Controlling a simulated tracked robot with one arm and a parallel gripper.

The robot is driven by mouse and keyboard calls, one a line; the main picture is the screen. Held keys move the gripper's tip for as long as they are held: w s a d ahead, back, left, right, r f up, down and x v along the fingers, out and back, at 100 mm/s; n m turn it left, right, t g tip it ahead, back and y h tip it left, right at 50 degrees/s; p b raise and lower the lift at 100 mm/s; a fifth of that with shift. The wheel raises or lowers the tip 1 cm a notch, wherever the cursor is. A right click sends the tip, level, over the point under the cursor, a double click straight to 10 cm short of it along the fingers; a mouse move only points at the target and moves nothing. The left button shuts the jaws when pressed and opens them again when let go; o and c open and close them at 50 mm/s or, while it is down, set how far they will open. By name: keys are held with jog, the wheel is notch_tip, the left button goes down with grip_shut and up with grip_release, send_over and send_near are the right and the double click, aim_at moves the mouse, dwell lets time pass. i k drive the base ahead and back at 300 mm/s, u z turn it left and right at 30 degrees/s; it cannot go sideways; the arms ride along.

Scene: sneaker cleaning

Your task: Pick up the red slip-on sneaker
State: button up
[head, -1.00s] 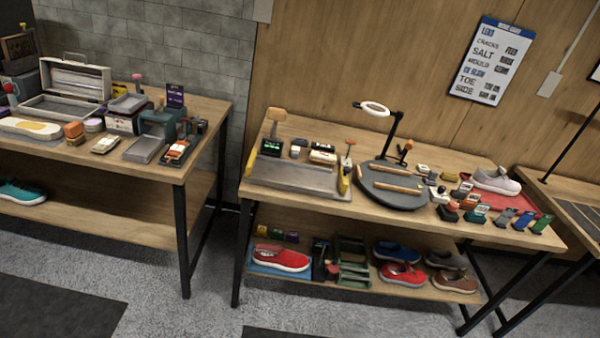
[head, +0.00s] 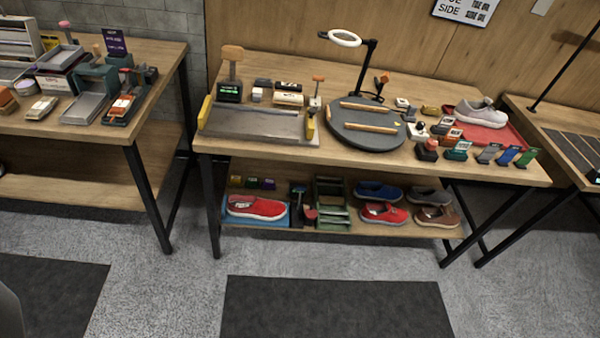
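Two red sneakers are on the lower shelf (head: 340,229) of the middle workbench. One red sneaker (head: 262,208) with a pale sole lies on a blue tray (head: 282,222) at the shelf's left and looks like a slip-on. A second red sneaker (head: 385,215) with a pale sole stands farther right, in front of a blue shoe (head: 375,190). I cannot tell fine details of either at this distance. My gripper is not in view.
A green rack (head: 331,200) stands between the red sneakers. Grey (head: 428,196) and brown (head: 437,216) shoes are at the right. The tabletop (head: 270,150) overhangs the shelf, with black legs (head: 210,205) beside it. Floor and a dark mat (head: 335,308) in front are clear.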

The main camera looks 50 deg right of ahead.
aim_at(257, 205)
jog(key=z, duration=1.3)
jog(key=i, duration=0.6)
jog(key=u, duration=0.05)
jog(key=k, duration=0.6)
jog(key=z, duration=0.1)
